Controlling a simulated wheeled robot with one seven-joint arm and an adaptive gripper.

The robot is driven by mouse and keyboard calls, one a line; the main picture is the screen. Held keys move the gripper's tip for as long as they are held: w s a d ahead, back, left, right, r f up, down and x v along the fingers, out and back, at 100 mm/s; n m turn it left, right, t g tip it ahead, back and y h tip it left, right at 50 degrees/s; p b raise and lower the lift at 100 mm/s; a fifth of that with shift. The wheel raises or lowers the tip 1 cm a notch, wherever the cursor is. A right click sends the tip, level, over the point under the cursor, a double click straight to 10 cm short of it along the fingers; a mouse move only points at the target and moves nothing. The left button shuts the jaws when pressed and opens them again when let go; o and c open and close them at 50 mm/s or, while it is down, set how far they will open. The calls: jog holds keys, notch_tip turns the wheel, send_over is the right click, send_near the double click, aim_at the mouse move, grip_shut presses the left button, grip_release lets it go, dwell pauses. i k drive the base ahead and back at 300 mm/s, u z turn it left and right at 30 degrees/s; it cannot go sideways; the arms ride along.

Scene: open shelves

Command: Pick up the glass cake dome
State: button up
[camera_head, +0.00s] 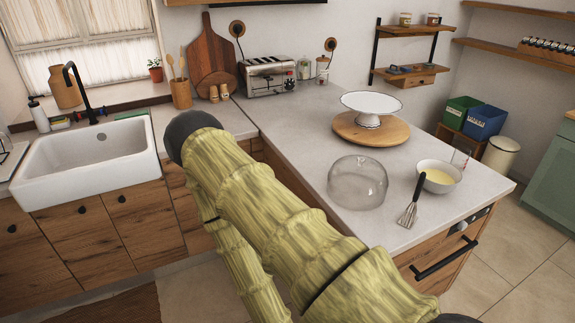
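The glass cake dome (357,183) is a clear, rounded cover. It sits rim down on the light counter (300,135), near the counter's front side. It looks empty. A white cake stand (371,103) stands behind it on a round wooden board (371,129), apart from the dome. My arm's yellow-green links cross the lower middle of the view, left of and in front of the dome. My gripper does not show in this view.
A glass (462,156) is behind the bowl. A toaster (267,76) stands at the back. The counter left of the dome is clear.

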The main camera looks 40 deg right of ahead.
aim_at(355, 182)
jog(key=u, duration=0.4)
jog(key=k, duration=1.1)
jog(key=z, duration=1.05)
jog(key=i, duration=0.45)
